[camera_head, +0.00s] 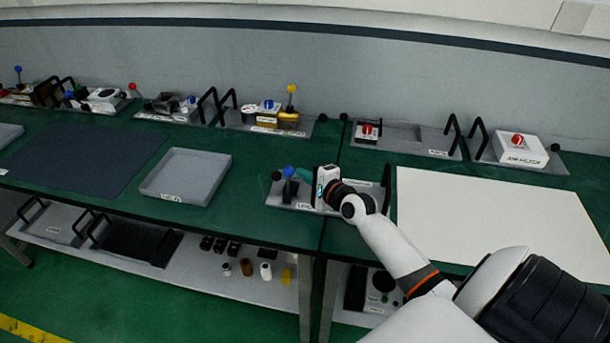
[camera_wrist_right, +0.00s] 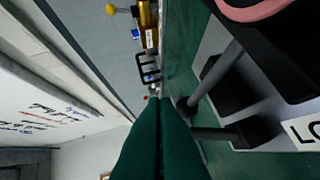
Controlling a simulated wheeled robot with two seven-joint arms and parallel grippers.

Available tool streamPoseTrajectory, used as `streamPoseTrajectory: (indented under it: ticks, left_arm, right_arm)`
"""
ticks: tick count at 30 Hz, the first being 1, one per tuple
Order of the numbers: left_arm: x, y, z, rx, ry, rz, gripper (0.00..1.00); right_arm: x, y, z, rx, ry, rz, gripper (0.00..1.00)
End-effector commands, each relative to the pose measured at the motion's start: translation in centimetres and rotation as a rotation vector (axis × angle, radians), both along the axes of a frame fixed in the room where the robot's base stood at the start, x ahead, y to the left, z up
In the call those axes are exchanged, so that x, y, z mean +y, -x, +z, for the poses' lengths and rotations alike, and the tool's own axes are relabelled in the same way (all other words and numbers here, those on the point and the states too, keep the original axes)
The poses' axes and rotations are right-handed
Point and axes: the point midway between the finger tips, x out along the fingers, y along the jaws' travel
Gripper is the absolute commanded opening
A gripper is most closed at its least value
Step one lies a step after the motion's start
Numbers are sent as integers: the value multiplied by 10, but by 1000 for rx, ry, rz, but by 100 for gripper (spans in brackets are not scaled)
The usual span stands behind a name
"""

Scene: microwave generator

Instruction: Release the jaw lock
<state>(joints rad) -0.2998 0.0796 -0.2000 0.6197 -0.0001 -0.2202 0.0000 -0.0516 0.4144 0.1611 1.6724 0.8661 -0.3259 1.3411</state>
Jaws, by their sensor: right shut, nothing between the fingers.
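A grey tray unit (camera_head: 262,194) with a label on its front edge stands near the front of the green table. On it is a dark lever mechanism with a blue ball knob (camera_head: 289,171). In the right wrist view, a grey base with dark blocks, grey rods and a label starting "LO" (camera_wrist_right: 306,132) lies to the right of the fingers. My right gripper (camera_head: 306,171) is beside and just behind the knob; its green fingers (camera_wrist_right: 161,102) are shut and empty. Contact with the mechanism cannot be told. My wrist hides the unit's right part. My left gripper is out of view.
A grey open tray (camera_head: 188,177) and a dark mat (camera_head: 85,158) lie to the left. A large white board (camera_head: 500,215) lies to the right. Units with a yellow knob (camera_head: 292,88) and red knobs stand along the back wall.

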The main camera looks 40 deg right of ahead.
Motion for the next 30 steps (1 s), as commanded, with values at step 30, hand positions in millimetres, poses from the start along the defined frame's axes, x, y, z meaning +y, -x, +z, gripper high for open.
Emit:
streamPoseTrajectory:
  ticks: [30]
  left_arm:
    - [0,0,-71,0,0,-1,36]
  right_arm:
    - [24,21,-6,-279,315,3,0]
